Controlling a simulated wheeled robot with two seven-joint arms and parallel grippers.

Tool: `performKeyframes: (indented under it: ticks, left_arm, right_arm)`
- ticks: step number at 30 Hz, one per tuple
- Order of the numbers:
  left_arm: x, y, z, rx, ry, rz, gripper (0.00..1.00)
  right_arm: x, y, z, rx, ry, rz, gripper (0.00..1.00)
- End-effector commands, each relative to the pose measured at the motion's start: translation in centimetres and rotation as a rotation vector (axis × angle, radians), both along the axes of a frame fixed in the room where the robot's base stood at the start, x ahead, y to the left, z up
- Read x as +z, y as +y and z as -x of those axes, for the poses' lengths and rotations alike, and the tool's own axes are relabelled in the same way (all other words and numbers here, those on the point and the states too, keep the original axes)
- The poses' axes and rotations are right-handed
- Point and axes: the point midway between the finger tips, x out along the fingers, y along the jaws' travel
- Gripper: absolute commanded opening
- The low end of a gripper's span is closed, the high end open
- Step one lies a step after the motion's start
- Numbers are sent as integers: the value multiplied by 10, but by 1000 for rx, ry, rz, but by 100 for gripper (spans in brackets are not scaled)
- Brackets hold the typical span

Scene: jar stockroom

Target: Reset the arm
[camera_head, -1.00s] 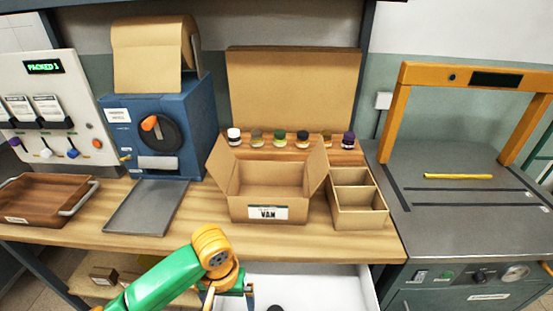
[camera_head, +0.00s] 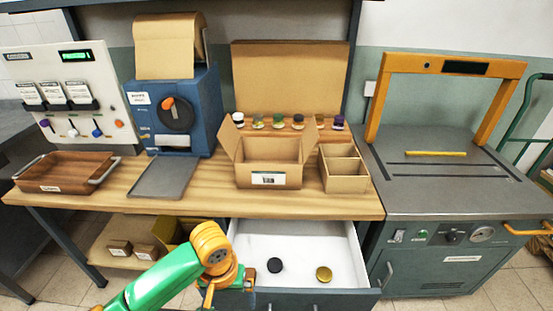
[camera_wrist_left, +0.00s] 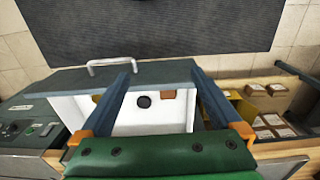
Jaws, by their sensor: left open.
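My left gripper (camera_head: 230,292) is open at the end of my green and orange arm, low in the head view, by the left front of the open drawer. In the left wrist view its two blue fingers (camera_wrist_left: 165,75) are spread apart with nothing held between them. The white-lined drawer (camera_head: 345,250) stands pulled out below the wooden bench. A black disc (camera_head: 275,265) and a gold disc (camera_head: 324,273) lie in it. The black disc also shows in the left wrist view (camera_wrist_left: 143,102), between the fingers. My right gripper is not in view.
On the bench (camera_head: 210,203) stand an open carton (camera_head: 268,179), a divided box (camera_head: 345,183), several jars, a blue machine (camera_head: 195,115), a grey plate (camera_head: 165,178) and a wooden tray (camera_head: 65,185). A grey station with an orange frame (camera_head: 455,65) is at right. Small boxes sit below the bench.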

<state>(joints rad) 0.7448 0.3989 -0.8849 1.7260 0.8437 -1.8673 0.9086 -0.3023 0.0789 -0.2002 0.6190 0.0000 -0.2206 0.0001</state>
Motion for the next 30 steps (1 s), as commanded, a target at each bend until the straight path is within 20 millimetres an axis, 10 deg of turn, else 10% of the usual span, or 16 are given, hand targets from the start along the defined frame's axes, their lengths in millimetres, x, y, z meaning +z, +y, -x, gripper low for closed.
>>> performKeyframes:
  ticks: [11,19,23,30]
  left_arm:
    - [-84,-10,-18,78,-49,145,99]
    - [-203,16,-1,129,-127,162,99]
    - [-278,45,46,103,-149,105,99]
    - [-379,86,212,-99,-105,-13,99]
  right_arm:
    - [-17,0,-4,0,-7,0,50]
    - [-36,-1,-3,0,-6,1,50]
    - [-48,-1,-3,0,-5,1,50]
    - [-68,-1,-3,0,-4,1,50]
